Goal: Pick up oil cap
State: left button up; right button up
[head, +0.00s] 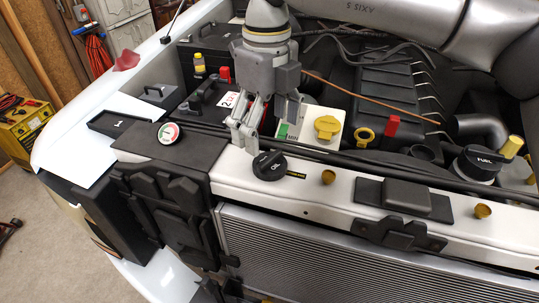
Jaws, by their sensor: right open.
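A round black cap (268,165) with a white mark sits on the pale front beam (318,192); it looks like the oil cap, though its lettering is too small to read. My right gripper (247,138) points down just above and slightly left of this cap. It is open, and I see nothing between its fingers. Its fingertips overlap the cap's back left side in the picture, so I cannot tell whether they touch it. My left gripper is not in view.
A yellow cap (327,127) on a white reservoir, a yellow ring handle (364,137) and a red block (392,126) stand behind the beam. A black cap marked FUEL (486,160) is at right. Black hoses run behind the beam. A gauge (168,133) lies left.

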aim_at(270, 157)
jog(key=shift+f, duration=0.35)
jog(key=shift+d+f+p, duration=0.2)
jog(key=shift+f+p, duration=0.9)
jog(key=shift+s+f+p, duration=0.25)
jog(key=shift+f+p, duration=0.25)
jog(key=shift+f, duration=0.95)
jog(key=shift+w+f, duration=0.1)
jog(key=shift+f, duration=0.05)
jog(key=c, duration=1)
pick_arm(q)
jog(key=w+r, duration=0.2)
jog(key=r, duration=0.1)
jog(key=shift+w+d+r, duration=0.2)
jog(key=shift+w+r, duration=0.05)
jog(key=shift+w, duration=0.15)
pick_arm(e)
jog(key=shift+c, duration=0.5)
